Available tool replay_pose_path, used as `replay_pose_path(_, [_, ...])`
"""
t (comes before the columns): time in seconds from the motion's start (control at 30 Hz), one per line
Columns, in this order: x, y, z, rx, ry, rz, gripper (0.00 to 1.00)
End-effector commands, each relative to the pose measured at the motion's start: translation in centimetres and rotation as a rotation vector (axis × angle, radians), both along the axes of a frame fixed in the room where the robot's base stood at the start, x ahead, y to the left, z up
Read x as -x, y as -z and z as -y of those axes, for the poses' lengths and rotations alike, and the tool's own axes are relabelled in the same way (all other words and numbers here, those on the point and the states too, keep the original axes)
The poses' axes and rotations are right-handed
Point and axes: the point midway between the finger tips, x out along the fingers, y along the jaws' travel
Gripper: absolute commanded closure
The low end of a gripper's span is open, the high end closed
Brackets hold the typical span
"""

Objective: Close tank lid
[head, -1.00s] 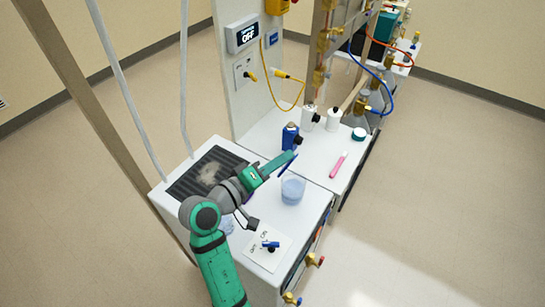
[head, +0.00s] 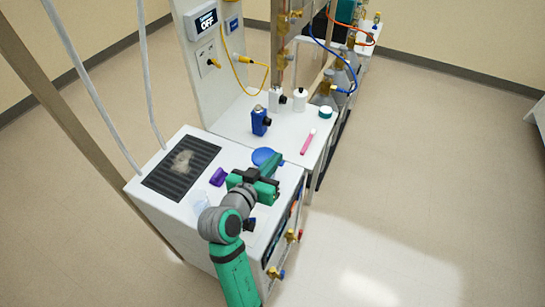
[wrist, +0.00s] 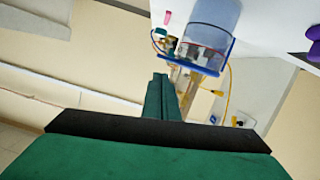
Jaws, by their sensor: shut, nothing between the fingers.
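The tank lid (head: 264,156) is a blue disc in the head view and appears to lie flat over the tank. The tank body is mostly hidden there by my gripper (head: 270,166). In the wrist view, which is turned about upside down, the clear tank (wrist: 212,18) holds pale blue liquid, and a blue edge (wrist: 190,65) runs across its top end. My gripper (wrist: 160,82) is shut and empty, its fingertips close to the lid. I cannot tell whether they touch it or whether the lid is fully seated.
A purple object (head: 218,177) lies left of my gripper, beside a dark grille (head: 182,170). A blue bottle (head: 260,121), white bottles (head: 299,100) and a pink tube (head: 308,142) stand or lie on the bench behind. Brass valves (head: 291,236) stick out at the front. Floor on the right is clear.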

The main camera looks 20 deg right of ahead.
Motion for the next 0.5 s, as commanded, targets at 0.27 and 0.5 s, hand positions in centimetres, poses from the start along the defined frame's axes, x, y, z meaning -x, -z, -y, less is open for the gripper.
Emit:
replay_pose_path(0.27, [0.1, 1.4, 0.8, -0.054, 0.006, 0.048, 1.0])
replay_pose_path(0.5, [0.1, 2.0, 1.0, -0.054, 0.009, 0.048, 1.0])
